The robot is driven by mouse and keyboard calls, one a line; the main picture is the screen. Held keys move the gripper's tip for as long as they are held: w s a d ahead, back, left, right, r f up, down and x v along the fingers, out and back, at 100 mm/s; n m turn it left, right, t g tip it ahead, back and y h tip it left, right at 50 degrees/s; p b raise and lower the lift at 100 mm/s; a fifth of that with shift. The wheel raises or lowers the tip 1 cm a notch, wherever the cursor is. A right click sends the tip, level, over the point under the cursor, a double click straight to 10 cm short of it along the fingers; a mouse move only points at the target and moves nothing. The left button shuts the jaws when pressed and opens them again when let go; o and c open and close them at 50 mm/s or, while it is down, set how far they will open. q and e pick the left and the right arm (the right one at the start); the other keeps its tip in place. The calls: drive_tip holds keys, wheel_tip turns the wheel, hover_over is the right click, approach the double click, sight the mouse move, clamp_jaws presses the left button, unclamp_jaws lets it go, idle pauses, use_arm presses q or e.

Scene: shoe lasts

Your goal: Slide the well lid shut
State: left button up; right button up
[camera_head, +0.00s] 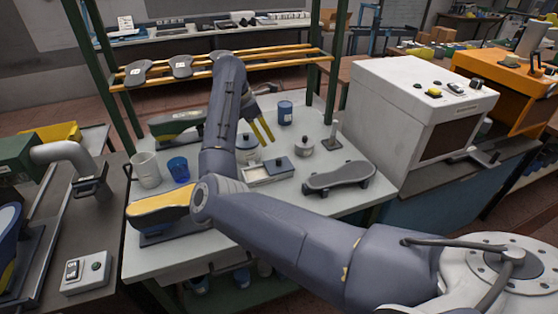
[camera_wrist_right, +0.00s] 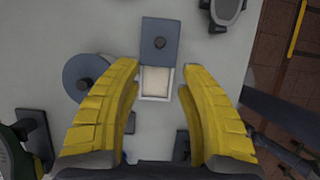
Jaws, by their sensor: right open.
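The well (camera_head: 258,181) is a small pale rectangular box on the bench, with a whitish inside showing. Its blue-grey lid (camera_head: 279,167), with a dark knob, sits toward one end and leaves part of the well uncovered. In the right wrist view the lid (camera_wrist_right: 168,30) is at the top, and the open part of the well (camera_wrist_right: 157,84) lies below it. My right gripper (camera_head: 262,133) has its yellow fingers apart and empty, above the bench near the well. In the wrist view the fingers (camera_wrist_right: 160,88) flank the open well. My left gripper does not show.
A round blue-grey lidded container (camera_wrist_right: 89,76) stands close beside the well. A dark shoe-shaped piece (camera_head: 339,178) lies to the right.

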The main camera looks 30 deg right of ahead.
sight(278, 159)
drive_tip(key=x, duration=1.3)
drive_tip(key=shift+d+f, duration=0.15)
drive_tip(key=shift+f, duration=0.1)
drive_tip(key=shift+o, duration=0.2)
clamp_jaws()
